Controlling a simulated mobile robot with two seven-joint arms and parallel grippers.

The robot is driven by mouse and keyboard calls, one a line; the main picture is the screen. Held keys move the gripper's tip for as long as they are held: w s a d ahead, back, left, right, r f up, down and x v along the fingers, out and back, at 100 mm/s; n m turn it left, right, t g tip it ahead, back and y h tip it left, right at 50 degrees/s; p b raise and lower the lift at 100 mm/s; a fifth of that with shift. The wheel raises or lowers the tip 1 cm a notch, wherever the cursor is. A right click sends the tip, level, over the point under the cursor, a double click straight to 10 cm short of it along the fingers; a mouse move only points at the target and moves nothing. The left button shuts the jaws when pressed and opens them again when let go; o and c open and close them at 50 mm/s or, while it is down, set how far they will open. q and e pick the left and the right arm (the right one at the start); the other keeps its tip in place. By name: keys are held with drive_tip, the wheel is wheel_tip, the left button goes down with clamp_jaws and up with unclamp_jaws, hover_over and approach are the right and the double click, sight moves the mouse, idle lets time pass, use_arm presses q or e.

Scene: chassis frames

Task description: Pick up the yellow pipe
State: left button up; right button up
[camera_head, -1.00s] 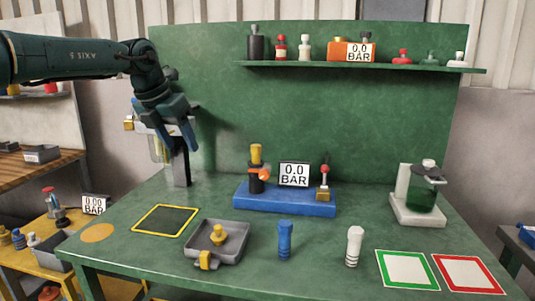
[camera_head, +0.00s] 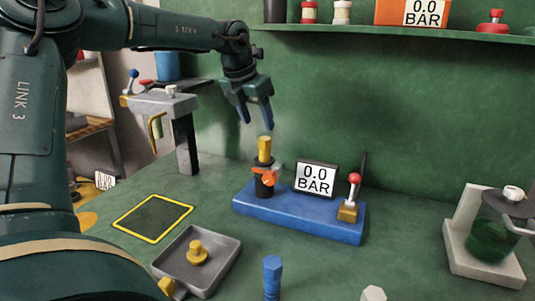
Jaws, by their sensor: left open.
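A short yellow pipe (camera_head: 264,147) stands upright in a black fitting (camera_head: 264,184) with an orange-handled valve, on the left part of a blue base (camera_head: 300,216). My left gripper (camera_head: 257,117) is open, its blue fingers pointing down. It appears just above the yellow pipe's top, slightly left of it in the picture, with nothing between the fingers. How far it is in depth from the pipe is hard to tell. My right gripper is not in view.
A 0.0 BAR display (camera_head: 315,179) and a red-knobbed lever (camera_head: 353,187) stand right of the pipe. A grey tray (camera_head: 222,262) holds a yellow part in front. A blue bolt (camera_head: 272,277) stands nearby. A shelf (camera_head: 400,33) runs above; a grey stand (camera_head: 186,145) is left.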

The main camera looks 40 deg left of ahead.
sight(264, 138)
use_arm(q)
drive_tip(key=x, duration=0.9)
drive_tip(key=shift+s+d+p, duration=0.1)
drive_tip(key=shift+d+p, duration=0.15)
drive_tip(key=shift+p, duration=0.15)
drive_tip(key=shift+c, duration=0.4)
drive_tip(key=c, duration=1.1)
drive_tip(key=shift+r, duration=0.1)
